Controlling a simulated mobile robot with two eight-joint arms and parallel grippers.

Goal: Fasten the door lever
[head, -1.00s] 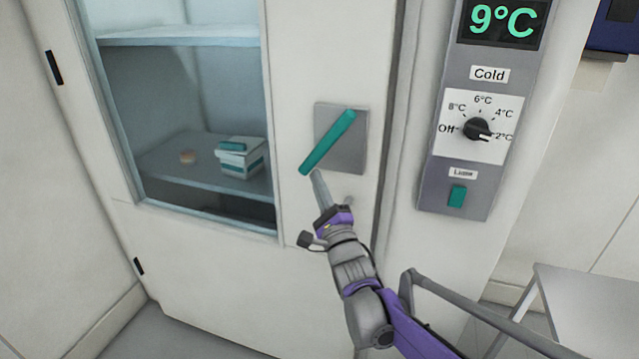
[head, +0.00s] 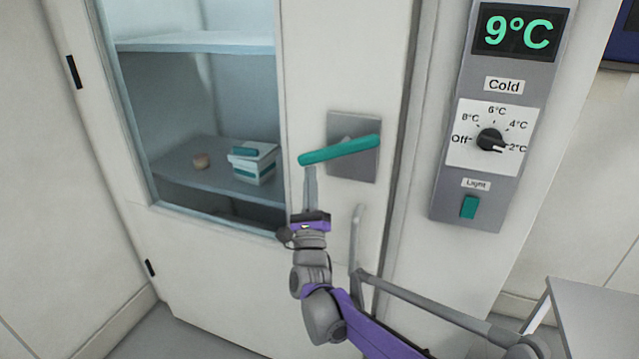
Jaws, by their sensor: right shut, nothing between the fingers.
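The teal door lever (head: 341,150) is mounted on a grey plate (head: 352,170) on the white cabinet door (head: 310,85). The lever lies near level, its left end a little lower than its right end. My right gripper (head: 310,172) is shut and empty. Its fingertips are just under the lever's left end and look to touch it, though a small gap cannot be ruled out. My left gripper is not in view.
A control panel (head: 450,188) right of the door has a 9°C display, a dial and a light switch (head: 469,207). A grey table (head: 600,310) stands at lower right.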

